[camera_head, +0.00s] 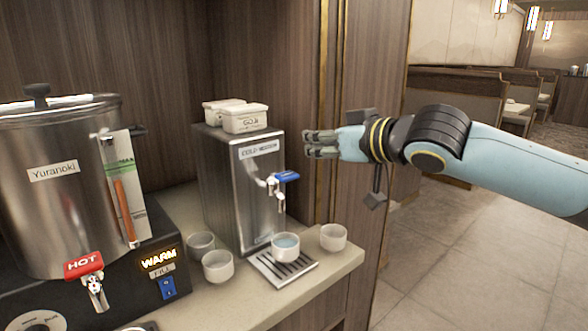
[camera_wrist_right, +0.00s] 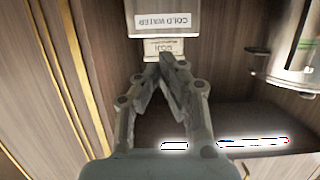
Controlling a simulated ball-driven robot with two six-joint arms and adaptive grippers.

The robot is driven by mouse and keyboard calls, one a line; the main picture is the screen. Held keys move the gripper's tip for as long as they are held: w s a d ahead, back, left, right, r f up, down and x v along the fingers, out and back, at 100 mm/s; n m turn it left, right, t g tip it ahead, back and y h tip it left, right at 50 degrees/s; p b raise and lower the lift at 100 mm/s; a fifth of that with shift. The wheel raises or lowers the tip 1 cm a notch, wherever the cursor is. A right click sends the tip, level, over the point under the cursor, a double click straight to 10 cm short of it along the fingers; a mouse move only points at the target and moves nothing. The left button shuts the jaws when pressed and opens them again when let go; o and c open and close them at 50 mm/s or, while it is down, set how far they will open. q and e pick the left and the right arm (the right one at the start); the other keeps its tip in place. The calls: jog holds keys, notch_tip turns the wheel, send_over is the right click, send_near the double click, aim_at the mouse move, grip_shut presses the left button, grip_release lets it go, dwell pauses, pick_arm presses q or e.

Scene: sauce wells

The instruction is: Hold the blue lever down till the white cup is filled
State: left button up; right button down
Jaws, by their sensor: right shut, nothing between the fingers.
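The blue lever (camera_head: 287,177) sits on the tap of the steel cold water dispenser (camera_head: 232,190). A white cup (camera_head: 286,251) stands upright on the drip tray (camera_head: 265,262) below the tap, with bluish water visible inside near the rim. No stream from the spout can be made out. My right gripper (camera_head: 308,144) is shut and empty, to the right of the dispenser, above the lever and apart from it. In the right wrist view my right gripper (camera_wrist_right: 168,62) has its fingertips together, and the dispenser's label shows upside down. My left gripper is not in view.
More cups (camera_head: 217,266) stand on the counter (camera_head: 345,262) beside the tray. White boxes (camera_head: 245,118) sit on the dispenser. A large steel urn (camera_head: 60,190) with a red HOT tap (camera_head: 85,264) stands left. Open floor (camera_head: 450,250) lies to the right.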

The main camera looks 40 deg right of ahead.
send_over(293, 176)
jog(key=shift+w+f, duration=0.15)
jog(key=shift+f, duration=0.6)
notch_tip(293, 176, down, 3)
jog(key=shift+r, duration=0.1)
jog(key=shift+s+f, duration=0.2)
jog(key=shift+f, duration=0.35)
jog(key=shift+s+d+f+t+b, duration=0.1)
jog(key=shift+s+f+t+b, duration=0.15)
jog(key=shift+s+f+t, duration=0.25)
jog(key=shift+s+f+t+b, duration=0.15)
jog(key=shift+f+t+b, duration=0.15)
jog(key=shift+f, duration=0.3)
